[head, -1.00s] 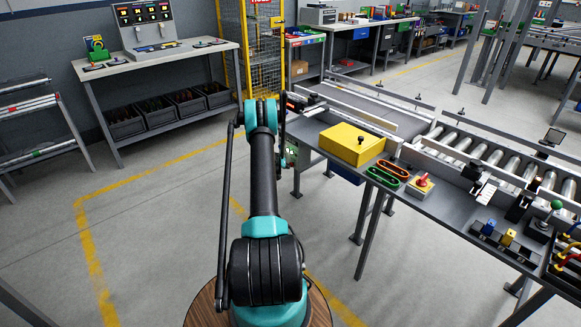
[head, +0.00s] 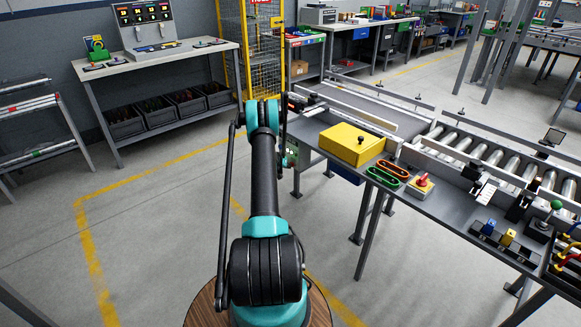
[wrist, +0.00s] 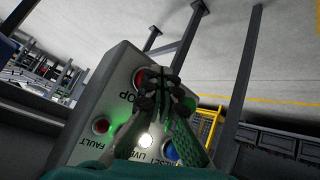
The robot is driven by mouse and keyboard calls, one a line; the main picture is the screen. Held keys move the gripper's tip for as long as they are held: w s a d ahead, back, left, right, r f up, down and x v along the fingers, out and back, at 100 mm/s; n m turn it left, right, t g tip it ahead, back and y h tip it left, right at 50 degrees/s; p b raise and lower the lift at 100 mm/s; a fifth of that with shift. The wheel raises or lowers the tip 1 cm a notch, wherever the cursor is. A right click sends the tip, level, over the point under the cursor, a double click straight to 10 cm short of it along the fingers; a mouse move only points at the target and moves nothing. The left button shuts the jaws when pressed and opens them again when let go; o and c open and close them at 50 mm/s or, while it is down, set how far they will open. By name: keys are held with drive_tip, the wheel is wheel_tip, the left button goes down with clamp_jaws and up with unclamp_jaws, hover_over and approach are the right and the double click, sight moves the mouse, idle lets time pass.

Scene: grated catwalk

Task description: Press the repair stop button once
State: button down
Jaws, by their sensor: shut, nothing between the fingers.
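A grey control box (wrist: 92,88) fills the middle of the wrist view, tilted in the picture. A red button (wrist: 139,77) sits on its face beside lettering that ends in "OP"; the rest of the word is hidden. My gripper (wrist: 168,82) is shut and empty, its fingertips in front of the box face just right of the red button and partly covering it. I cannot tell whether they touch. In the head view, my arm hides most of the gripper, and a bit of the box (head: 291,154) shows beside it.
The box also carries a red lamp (wrist: 101,125) at "FAULT", a lit white lamp (wrist: 146,140) at "LIVE" and a blue button (wrist: 171,151). In the head view, a bench with a yellow box (head: 350,146) and roller conveyor (head: 480,152) stands right. The floor at left is open.

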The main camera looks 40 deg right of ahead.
drive_tip(key=shift+d, duration=0.4)
idle(0.3)
drive_tip(key=shift+a, duration=0.15)
drive_tip(key=shift+s+a, duration=0.1)
drive_tip(key=shift+a, duration=1)
drive_tip(key=shift+s+a, duration=0.2)
drive_tip(key=shift+a, duration=2.3)
